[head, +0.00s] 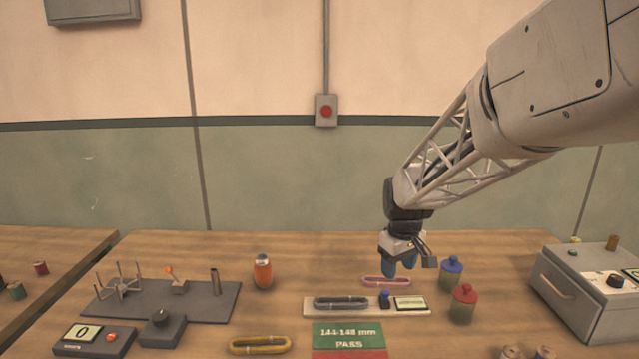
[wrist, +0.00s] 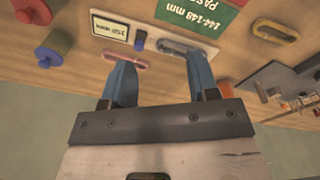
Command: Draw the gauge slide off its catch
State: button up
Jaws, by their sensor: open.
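The gauge is a long pale base (head: 365,309) on the table, also seen in the wrist view (wrist: 165,46). It carries a grey oblong loop (head: 341,302), a small blue block (head: 384,299), seen too in the wrist view (wrist: 140,40), and a pale display (head: 410,303) marked in mm. The blue block sits between loop and display; its catch cannot be made out. My gripper (head: 399,268) has blue fingers, apart and empty, above the table just behind the gauge. In the wrist view its open fingers (wrist: 162,68) point toward the gauge without visible contact.
A pink loop (head: 386,281) lies behind the gauge, under my gripper. Two lidded bottles, blue-topped (head: 452,268) and red-topped (head: 464,303), stand close right. A green PASS card (head: 347,334) lies in front. A yellow loop (head: 260,345) and grey control box (head: 590,290) flank.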

jog(key=s+r+m, duration=0.2)
jog(key=s+m, duration=0.1)
jog(key=s, duration=1.3)
jog(key=s+r+m+t, duration=0.1)
jog(key=s+r+m, duration=0.1)
jog(key=s, duration=1.5)
jog(key=shift+r+m+t, duration=0.3)
jog(key=shift+m, duration=0.2)
jog(key=shift+s, duration=0.1)
